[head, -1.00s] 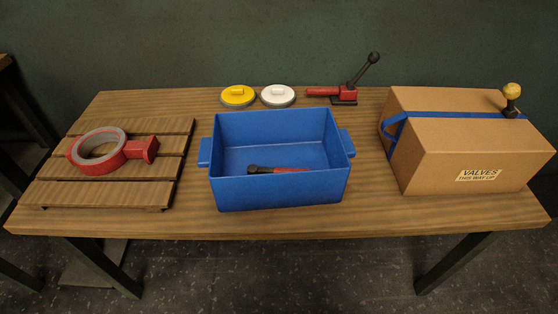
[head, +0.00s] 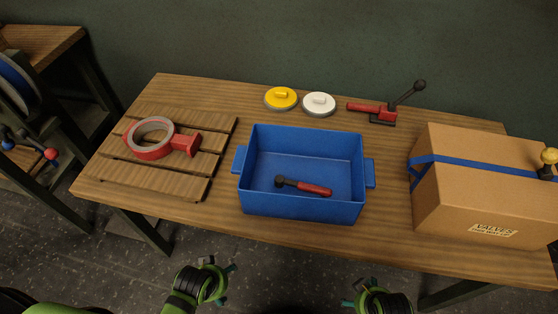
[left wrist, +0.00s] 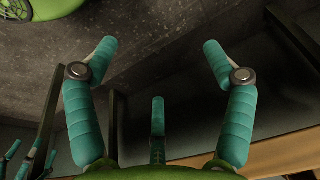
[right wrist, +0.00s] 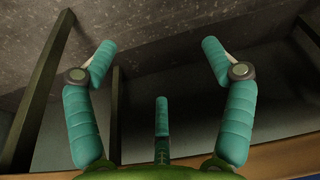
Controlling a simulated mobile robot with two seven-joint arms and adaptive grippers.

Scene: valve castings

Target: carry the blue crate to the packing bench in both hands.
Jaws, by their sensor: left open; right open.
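The blue crate (head: 300,205) sits on the wooden table in the head view, with a handle on its left end (head: 239,159) and one on its right end (head: 369,173). A hammer-like tool with a red handle (head: 314,188) lies inside it. My left gripper (head: 222,284) is in front of the table edge, below and left of the crate. Its fingers are spread and empty in the left wrist view (left wrist: 160,50). My right gripper (head: 360,293) is partly cut off, below and right of the crate. Its fingers are spread and empty in the right wrist view (right wrist: 157,50). Neither touches the crate.
A cardboard box (head: 480,195) stands right. Another bench (head: 42,42) is far left.

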